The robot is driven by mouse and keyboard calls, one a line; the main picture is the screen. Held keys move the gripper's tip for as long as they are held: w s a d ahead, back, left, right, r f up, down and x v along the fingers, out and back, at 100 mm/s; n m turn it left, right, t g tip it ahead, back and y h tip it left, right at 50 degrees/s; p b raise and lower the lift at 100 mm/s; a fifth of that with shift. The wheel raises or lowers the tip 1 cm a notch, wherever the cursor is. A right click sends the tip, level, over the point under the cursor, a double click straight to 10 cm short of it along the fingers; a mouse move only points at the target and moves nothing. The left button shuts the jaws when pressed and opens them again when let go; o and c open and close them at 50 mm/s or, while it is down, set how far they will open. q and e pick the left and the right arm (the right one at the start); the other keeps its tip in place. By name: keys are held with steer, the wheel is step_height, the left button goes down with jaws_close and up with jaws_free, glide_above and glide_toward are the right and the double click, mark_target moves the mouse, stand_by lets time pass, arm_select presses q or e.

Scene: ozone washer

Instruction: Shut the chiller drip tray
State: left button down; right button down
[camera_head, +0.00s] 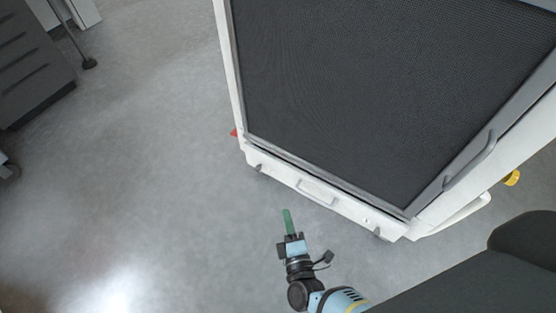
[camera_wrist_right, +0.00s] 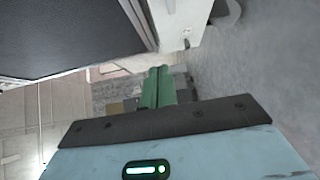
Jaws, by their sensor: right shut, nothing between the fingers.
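The chiller is a white cabinet with a dark mesh front panel (camera_head: 385,90). Its drip tray (camera_head: 345,203) is the low white front strip under that panel, with a small handle (camera_head: 317,187) in its middle. I cannot tell how far the tray stands out. My right gripper (camera_head: 287,213), with green fingers, is shut and empty, low over the floor in front of the tray and apart from it. In the right wrist view the shut green fingers (camera_wrist_right: 158,75) show, with the dark panel (camera_wrist_right: 60,35) and a white lower part of the chiller (camera_wrist_right: 185,20) beyond. My left gripper is out of view.
Grey floor (camera_head: 130,180) is open to the left of the chiller. A dark drawer cabinet (camera_head: 30,55) stands at the far left. A grey handle (camera_head: 470,160) sticks out from the mesh panel's right edge. A yellow part (camera_head: 512,178) shows behind the chiller's right side.

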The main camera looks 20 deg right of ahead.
steer(key=shift+w+a+f, duration=0.1)
steer(key=shift+w+f, duration=0.05)
steer(key=shift+w, duration=0.1)
steer(key=shift+w, duration=0.1)
steer(key=b, duration=0.6)
glide_toward(282, 165)
steer(key=w, duration=0.5)
steer(key=shift+w+d+f, duration=0.1)
steer(key=shift+w+d, duration=0.15)
steer(key=shift+w, duration=0.15)
steer(key=shift+d, duration=0.1)
